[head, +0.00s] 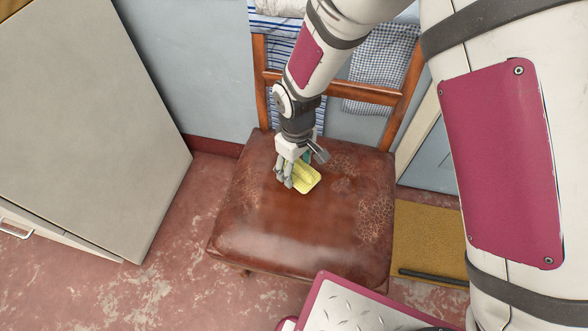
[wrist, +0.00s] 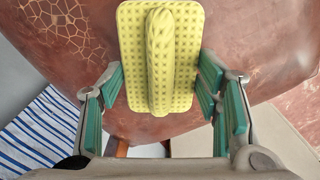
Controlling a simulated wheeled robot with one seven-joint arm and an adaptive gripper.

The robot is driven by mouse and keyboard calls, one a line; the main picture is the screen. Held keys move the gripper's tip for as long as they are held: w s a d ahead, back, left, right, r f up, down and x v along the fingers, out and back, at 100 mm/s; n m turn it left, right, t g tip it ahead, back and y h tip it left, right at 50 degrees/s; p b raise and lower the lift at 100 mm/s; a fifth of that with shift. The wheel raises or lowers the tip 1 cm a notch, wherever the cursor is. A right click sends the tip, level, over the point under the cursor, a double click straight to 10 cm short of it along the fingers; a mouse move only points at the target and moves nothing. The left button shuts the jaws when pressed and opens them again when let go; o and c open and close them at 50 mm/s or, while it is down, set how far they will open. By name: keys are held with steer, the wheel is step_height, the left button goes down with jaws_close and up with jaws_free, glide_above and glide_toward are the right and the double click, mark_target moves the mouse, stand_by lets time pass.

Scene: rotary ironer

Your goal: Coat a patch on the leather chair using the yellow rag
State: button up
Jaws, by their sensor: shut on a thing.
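The leather chair (head: 285,240) has a brown, glossy seat with cracked, worn patches at its right (head: 375,215) and back. A cracked patch (wrist: 72,38) also shows at the upper left in the wrist view. The yellow rag (head: 306,181) looks like a textured pad with a raised ridge. It is over the seat's middle, toward the back, and seems to lie on the leather. My gripper (head: 291,182) is above it, shut on the rag. In the wrist view the rag (wrist: 185,60) is between the teal finger pads. The leather under the rag is hidden.
Striped (head: 280,48) and checked (head: 375,85) cloths hang over the chair's wooden back, close behind my arm. A grey cabinet (head: 85,120) stands at the left. A mustard mat (head: 428,235) with a dark bar lies right of the chair. The seat's front is clear.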

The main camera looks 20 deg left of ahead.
mark_target(296, 165)
steer(key=shift+r+p, duration=1.7)
steer(key=shift+r, duration=1)
